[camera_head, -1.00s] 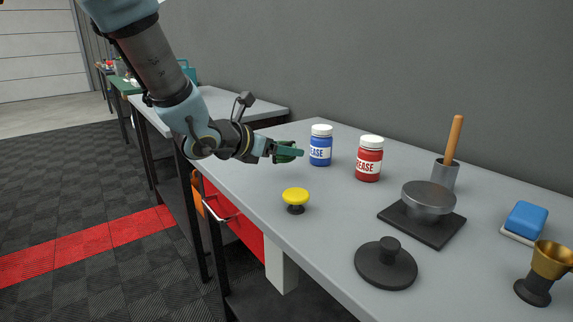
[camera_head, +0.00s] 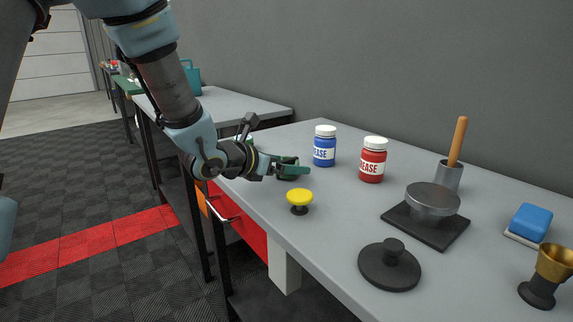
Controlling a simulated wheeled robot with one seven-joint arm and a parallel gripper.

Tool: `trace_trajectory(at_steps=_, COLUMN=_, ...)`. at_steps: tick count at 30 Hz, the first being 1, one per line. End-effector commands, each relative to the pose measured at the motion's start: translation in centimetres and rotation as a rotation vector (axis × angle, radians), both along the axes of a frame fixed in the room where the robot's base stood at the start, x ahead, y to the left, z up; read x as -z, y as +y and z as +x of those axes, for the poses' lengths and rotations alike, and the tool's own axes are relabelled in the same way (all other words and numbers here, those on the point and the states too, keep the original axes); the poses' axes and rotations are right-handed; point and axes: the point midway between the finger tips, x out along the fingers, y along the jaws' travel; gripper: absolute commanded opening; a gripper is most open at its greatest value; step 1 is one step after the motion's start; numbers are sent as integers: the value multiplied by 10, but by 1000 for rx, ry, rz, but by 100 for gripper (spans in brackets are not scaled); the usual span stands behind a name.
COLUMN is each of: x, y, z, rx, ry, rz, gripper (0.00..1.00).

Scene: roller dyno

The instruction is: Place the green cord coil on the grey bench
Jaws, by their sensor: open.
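The green cord coil (camera_head: 287,160) is at the fingertips of my gripper (camera_head: 290,169), partly hidden by the fingers. It is over the left part of the grey bench (camera_head: 335,215), left of the blue jar. My gripper is low over the bench, reaching in from the left, and its jaws are open around or beside the coil. The coil looks to be at about bench-top height, but its contact with the surface is hidden.
A blue jar (camera_head: 325,150), a red jar (camera_head: 372,163) and a yellow knob (camera_head: 299,197) stand near my gripper. A black lid (camera_head: 390,268), a black plate with a metal weight (camera_head: 433,200) and a blue sponge (camera_head: 530,221) are farther right. Bare bench lies between the knob and jars.

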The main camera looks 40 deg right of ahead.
Motion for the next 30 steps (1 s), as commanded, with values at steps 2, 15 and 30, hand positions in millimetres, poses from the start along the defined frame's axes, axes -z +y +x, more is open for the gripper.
trace_trajectory(at_steps=2, x=-1, y=2, z=0, rx=-1, ry=0, rz=0, gripper=100)
trace_trajectory(at_steps=15, x=-30, y=72, z=-6, rx=-3, ry=-3, rz=-2, gripper=100)
trace_trajectory(at_steps=30, x=-46, y=111, z=-11, rx=0, ry=0, rz=0, gripper=100)
